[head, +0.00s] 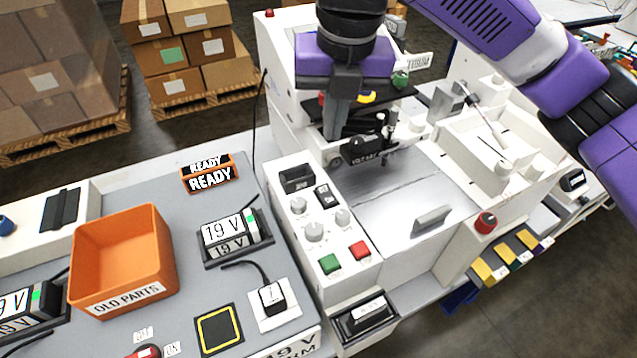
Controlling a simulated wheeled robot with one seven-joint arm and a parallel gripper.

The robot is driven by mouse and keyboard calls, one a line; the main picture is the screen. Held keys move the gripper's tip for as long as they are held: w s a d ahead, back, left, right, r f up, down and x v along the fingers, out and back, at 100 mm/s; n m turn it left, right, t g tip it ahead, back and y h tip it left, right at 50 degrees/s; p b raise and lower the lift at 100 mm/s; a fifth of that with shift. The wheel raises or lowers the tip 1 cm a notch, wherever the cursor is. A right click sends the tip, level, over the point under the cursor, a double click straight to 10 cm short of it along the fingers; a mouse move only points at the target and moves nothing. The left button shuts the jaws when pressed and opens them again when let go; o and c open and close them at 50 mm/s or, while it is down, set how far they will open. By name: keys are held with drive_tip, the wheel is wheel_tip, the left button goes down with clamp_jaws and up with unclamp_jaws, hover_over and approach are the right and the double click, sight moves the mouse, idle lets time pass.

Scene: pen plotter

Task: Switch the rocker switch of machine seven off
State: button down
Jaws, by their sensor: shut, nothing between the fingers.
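A white machine with a sloped control panel (310,230) stands in the middle of the head view. On its panel is a small black rocker switch with white marks (325,196), beside a dark display and above several grey knobs; I cannot tell which way it is tipped. I can read no number seven on the machine. My gripper (336,132) points down over the back of the machine, above and to the right of the switch and apart from it. Its fingers are shut and empty; their tips are hard to make out against the dark parts behind.
The panel also has a green button (329,263) and a red button (360,250). A red knob (486,222) sits at the machine's right. On the left bench are an orange OLD PARTS bin (120,255), a READY sign (209,178) and a 19 V block (228,232). Cartons stand behind.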

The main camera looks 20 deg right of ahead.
sight(322, 189)
drive_tip(key=n, duration=0.4)
drive_tip(key=shift+s+a+r, duration=0.1)
drive_tip(key=shift+s+a, duration=0.15)
drive_tip(key=f, duration=0.4)
drive_tip(key=w+f, duration=0.1)
drive_tip(key=f, duration=0.4)
drive_tip(key=w+f+p, duration=0.1)
drive_tip(key=f, duration=0.4)
drive_tip(key=shift+w, duration=0.1)
